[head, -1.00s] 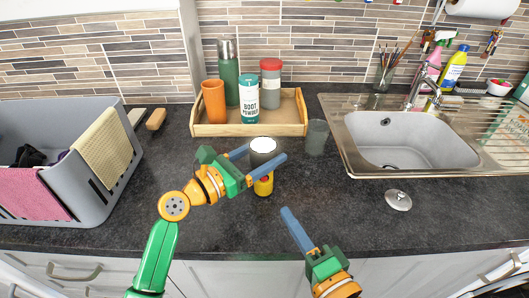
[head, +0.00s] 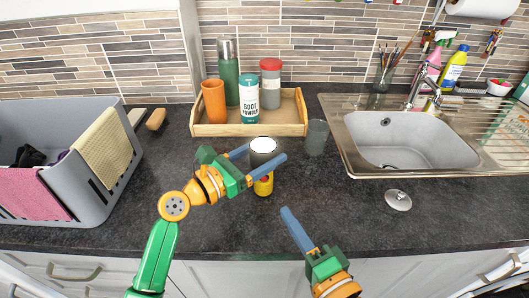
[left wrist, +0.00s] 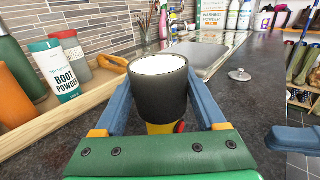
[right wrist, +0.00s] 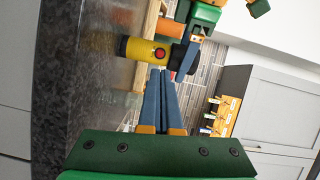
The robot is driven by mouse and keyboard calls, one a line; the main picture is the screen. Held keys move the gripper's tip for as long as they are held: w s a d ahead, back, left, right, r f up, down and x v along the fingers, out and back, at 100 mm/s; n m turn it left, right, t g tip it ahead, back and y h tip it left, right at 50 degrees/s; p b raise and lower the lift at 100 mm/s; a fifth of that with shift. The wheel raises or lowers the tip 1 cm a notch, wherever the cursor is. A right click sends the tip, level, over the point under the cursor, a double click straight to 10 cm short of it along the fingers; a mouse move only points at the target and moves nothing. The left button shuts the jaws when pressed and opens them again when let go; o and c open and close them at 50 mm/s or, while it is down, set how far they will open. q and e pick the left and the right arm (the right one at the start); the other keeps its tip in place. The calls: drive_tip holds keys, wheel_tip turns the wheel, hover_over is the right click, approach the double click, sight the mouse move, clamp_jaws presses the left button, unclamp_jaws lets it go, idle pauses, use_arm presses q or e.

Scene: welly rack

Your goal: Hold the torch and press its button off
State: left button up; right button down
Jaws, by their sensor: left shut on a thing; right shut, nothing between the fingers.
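The torch has a black head (head: 263,158) with a bright white lens on top and a yellow body (head: 263,187). It is upright over the counter; I cannot tell whether its base touches. My left gripper (head: 267,152) is shut on the torch's black head, a finger on each side, as the left wrist view (left wrist: 158,95) also shows. A red button (right wrist: 159,53) shows on the yellow body in the right wrist view. My right gripper (head: 287,211) is shut and empty, in front of the torch and apart from it. Its closed fingertips (right wrist: 162,72) point toward the yellow body.
A wooden tray (head: 215,130) behind holds an orange cup, a green flask, boot powder and a red-lidded jar. A grey tumbler (head: 316,137) stands right of the torch. A sink (head: 410,140) and plug (head: 398,200) are right, a grey basket (head: 100,205) left. The front counter is clear.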

sight(264, 179)
idle(0.6)
drive_tip(key=shift+w+a+r+n+t+y, duration=0.1)
drive_tip(key=shift+w+a+n+t+y, duration=0.15)
drive_tip(key=shift+n+y, duration=0.55)
drive_tip(key=n+y, duration=0.2)
drive_tip(key=s+a+n+g+y, duration=0.1)
drive_tip(key=n+y, duration=0.1)
drive_tip(key=n, duration=0.1)
drive_tip(key=s+a+f+n+g+y, duration=0.1)
drive_tip(key=n+y, duration=0.1)
drive_tip(key=n, duration=0.1)
drive_tip(key=shift+a+g+y, duration=0.1)
drive_tip(key=shift+g+y, duration=0.15)
drive_tip(key=shift+y, duration=0.15)
drive_tip(key=w, duration=0.8)
drive_tip(key=shift+w+a+r, duration=0.1)
drive_tip(key=shift+w+a, duration=0.15)
drive_tip(key=shift+a, duration=0.1)
drive_tip(key=shift+w, duration=0.45)
drive_tip(key=shift+w, duration=0.2)
drive_tip(key=shift+s, duration=0.65)
